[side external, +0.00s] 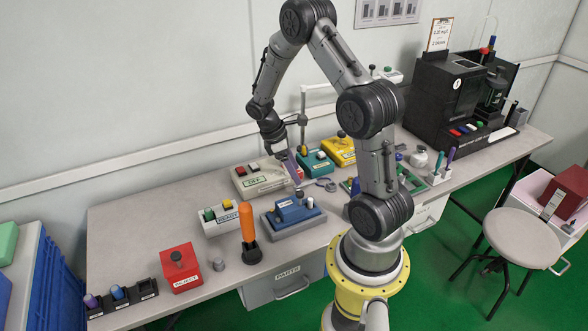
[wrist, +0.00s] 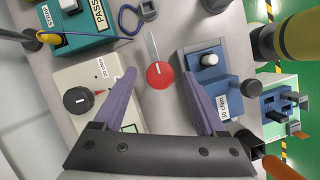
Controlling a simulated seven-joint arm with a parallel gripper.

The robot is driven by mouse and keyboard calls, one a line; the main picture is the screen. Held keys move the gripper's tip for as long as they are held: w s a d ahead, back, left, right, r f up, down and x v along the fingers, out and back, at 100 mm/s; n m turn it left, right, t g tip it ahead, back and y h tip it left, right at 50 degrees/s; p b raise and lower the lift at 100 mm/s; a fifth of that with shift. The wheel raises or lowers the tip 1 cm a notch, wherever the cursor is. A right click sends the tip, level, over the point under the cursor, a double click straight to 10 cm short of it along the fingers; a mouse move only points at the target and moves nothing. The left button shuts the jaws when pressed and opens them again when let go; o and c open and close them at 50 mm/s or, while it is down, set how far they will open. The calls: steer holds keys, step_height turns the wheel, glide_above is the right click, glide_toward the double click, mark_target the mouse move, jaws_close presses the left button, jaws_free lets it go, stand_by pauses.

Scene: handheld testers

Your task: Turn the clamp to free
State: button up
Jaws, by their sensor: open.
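My gripper (side external: 293,168) points down over the bench, between a cream tester and a blue tester. In the wrist view its two purple fingers (wrist: 160,66) are spread apart with nothing held between them. A round red knob (wrist: 160,76) with a short white mark shows between the fingertips, and a thin grey bar reaches away from it. Red also shows close by my fingers in the side view (side external: 299,172). I read no clamp or free label, so I cannot tell for sure that this knob is the clamp. Whether the fingers touch it is unclear.
The cream tester (wrist: 77,75) with a black dial is left of the fingers. The blue tester (wrist: 205,82) with a pale knob is close on the right. A teal PASS box (wrist: 84,22) and a blue cable lie beyond. An orange-handled tool (side external: 248,224) stands in front.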

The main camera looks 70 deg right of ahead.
steer(key=v, duration=1.4)
steer(key=shift+f, duration=0.1)
steer(key=s+a+r+n+t+h, duration=0.15)
steer(key=a+r+t, duration=0.35)
steer(key=a+r, duration=0.7)
steer(key=s+a+f+m+t+y, duration=0.2)
steer(key=s+a+m, duration=0.4)
steer(key=s+a, duration=0.5)
steer(key=t+y, duration=0.1)
steer(key=t, duration=0.1)
steer(key=shift+s+a+t, duration=0.2)
steer(key=shift+s+t, duration=0.1)
steer(key=shift+t, duration=0.1)
